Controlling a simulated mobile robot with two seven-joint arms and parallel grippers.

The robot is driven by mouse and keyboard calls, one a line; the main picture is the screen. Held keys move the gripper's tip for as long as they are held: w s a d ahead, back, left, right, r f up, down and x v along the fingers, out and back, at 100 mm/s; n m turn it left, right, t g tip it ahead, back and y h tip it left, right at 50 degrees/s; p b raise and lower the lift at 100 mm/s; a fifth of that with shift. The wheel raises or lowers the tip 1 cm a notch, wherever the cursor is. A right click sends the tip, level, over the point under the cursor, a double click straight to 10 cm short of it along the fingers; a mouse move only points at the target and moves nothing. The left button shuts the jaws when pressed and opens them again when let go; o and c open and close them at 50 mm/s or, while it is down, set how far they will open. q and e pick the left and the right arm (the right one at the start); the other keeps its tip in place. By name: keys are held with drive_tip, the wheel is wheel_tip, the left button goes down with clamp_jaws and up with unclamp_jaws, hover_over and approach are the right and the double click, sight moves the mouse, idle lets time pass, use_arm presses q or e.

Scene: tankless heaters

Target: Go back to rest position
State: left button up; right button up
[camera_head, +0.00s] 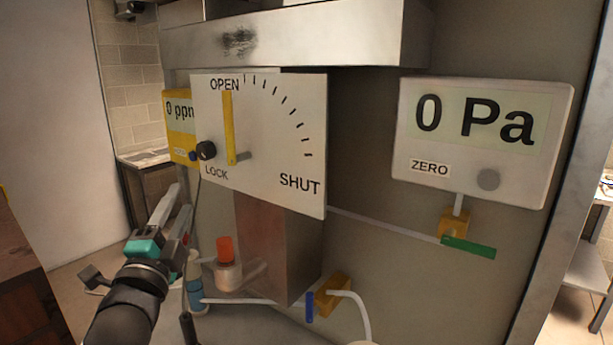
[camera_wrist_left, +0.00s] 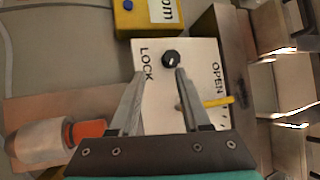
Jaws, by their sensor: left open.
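My left gripper (camera_head: 180,198) is at the lower left of the head view, with its fingers pointing up and apart. In the left wrist view its open fingertips (camera_wrist_left: 161,74) frame the area just below the black lock knob (camera_wrist_left: 172,58), with nothing between them. The knob also shows in the head view (camera_head: 206,150), at the left edge of the dial panel (camera_head: 258,178). The yellow pointer (camera_head: 228,125) stands upright at OPEN. My right gripper is in neither view.
A yellow meter (camera_head: 180,112) reads 0 ppm. A gauge (camera_head: 483,141) reads 0 Pa at the right. An orange-capped fitting (camera_head: 225,250), a blue-handled valve (camera_head: 310,306) and a green-handled valve (camera_head: 468,247) sit lower down. Open floor shows at the left.

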use_arm(q)
drive_tip(key=s+d+f+n+g+y, duration=0.1)
drive_tip(key=s+f+n+g, duration=0.45)
drive_tip(key=f, duration=0.65)
drive_tip(key=s+f+n+g, duration=0.4)
drive_tip(key=s+f, duration=0.3)
drive_tip(key=f, duration=0.4)
drive_tip(key=s+d+f+n+g, duration=0.2)
drive_tip(key=s+f+g, duration=0.15)
drive_tip(key=s, duration=0.35)
drive_tip(key=s+d+f+n+g+h, duration=0.1)
drive_tip(key=s+f+n+g, duration=0.1)
drive_tip(key=s+f, duration=0.3)
drive_tip(key=s+d+f+n+g, duration=0.1)
drive_tip(key=s+d+f+g, duration=0.15)
drive_tip(key=s, duration=0.55)
wheel_tip(320, 180, down, 25)
drive_tip(key=s+a+g+b, duration=0.1)
drive_tip(key=s+g+b, duration=0.1)
drive_tip(key=b, duration=0.1)
drive_tip(key=s+a+f+g+b, duration=0.1)
drive_tip(key=s+a+f, duration=0.1)
drive_tip(key=s+f, duration=1.2)
drive_tip(key=shift+s+a+f+b, duration=0.35)
drive_tip(key=shift+a+f+b, duration=0.05)
drive_tip(key=shift+f, duration=0.25)
